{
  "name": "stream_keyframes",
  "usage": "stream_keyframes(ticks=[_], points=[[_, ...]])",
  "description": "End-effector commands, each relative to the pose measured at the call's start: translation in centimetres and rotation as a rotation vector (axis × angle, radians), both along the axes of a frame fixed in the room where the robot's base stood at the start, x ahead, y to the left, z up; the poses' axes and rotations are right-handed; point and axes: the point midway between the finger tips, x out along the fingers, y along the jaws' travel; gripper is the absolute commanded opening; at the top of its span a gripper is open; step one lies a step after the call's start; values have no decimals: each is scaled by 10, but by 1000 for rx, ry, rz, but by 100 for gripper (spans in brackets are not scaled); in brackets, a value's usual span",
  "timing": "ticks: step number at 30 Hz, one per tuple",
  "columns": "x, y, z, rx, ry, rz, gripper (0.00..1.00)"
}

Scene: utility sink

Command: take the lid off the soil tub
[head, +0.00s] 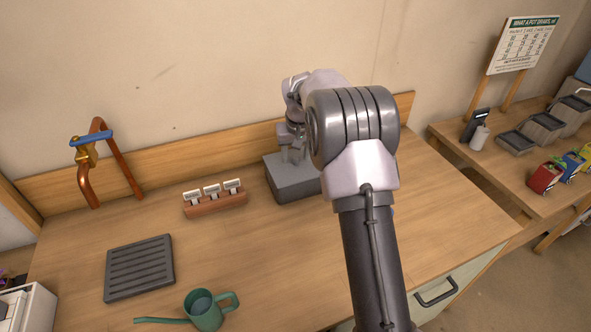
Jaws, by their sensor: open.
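The soil tub (297,192) is a grey box near the back of the wooden counter, against the backboard. Its flat grey lid (283,169) is on top. My arm hides the tub's right side. My gripper (292,157) points down over the lid with its fingers apart. The fingertips are close to the lid's top, around where a handle could be. I cannot tell whether they touch anything there, as the spot is small and partly hidden by my arm.
A label rack (215,204) stands left of the tub. A dark slatted tray (139,268) and a green watering can (205,311) lie at the front left. A copper tap (85,180) is at the back left. The counter between them is clear.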

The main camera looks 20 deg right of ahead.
Motion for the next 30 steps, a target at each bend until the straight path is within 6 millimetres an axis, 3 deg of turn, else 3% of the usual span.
stream_keyframes(ticks=[6,14,24,30], points=[[2,-1,-3,0,-2,0,48],[2,-1,-3,0,-2,0,0],[1,-1,-1,0,-2,0,0],[2,-1,23,-1,-3,0,0]])
